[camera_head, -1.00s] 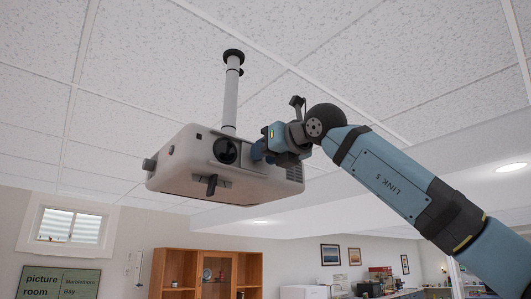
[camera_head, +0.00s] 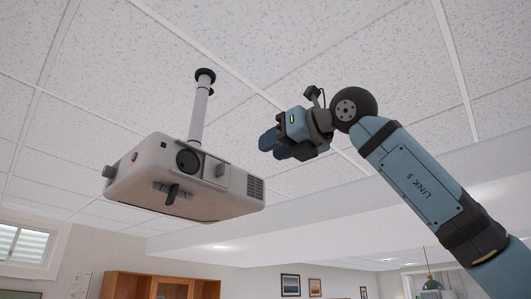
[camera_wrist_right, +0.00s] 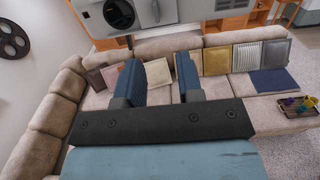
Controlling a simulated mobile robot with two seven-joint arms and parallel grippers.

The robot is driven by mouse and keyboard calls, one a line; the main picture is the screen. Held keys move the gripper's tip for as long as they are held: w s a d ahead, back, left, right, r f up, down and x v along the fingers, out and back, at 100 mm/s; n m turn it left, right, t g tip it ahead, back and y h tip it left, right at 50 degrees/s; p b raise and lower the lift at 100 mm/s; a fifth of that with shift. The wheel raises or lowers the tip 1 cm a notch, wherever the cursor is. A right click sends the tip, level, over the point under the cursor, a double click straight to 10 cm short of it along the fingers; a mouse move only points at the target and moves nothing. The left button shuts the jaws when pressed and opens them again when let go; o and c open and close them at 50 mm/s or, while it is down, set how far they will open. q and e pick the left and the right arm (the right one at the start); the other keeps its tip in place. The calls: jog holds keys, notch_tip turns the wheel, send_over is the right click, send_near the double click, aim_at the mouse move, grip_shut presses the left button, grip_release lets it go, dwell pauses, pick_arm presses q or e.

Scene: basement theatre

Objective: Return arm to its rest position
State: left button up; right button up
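My right arm comes in from the right in the head view. Its gripper (camera_head: 268,146) is up near the ceiling, to the right of the white projector (camera_head: 190,185) and apart from it. In the right wrist view the two blue fingers of this gripper (camera_wrist_right: 158,72) stand apart with nothing between them. The projector also shows at the top edge of that view (camera_wrist_right: 160,14), beyond the fingertips. Its front has a dark round lens and a small grey block to the right of it. My left gripper is in neither view.
The projector hangs from the ceiling on a white pole (camera_head: 200,112). Below, the wrist view shows a beige sectional sofa (camera_wrist_right: 62,85) with several cushions and a tray (camera_wrist_right: 297,105). A wooden cabinet (camera_head: 125,286) stands low behind. The air right of the projector is clear around the gripper.

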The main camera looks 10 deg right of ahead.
jog(key=shift+w, duration=0.1)
dwell(0.5)
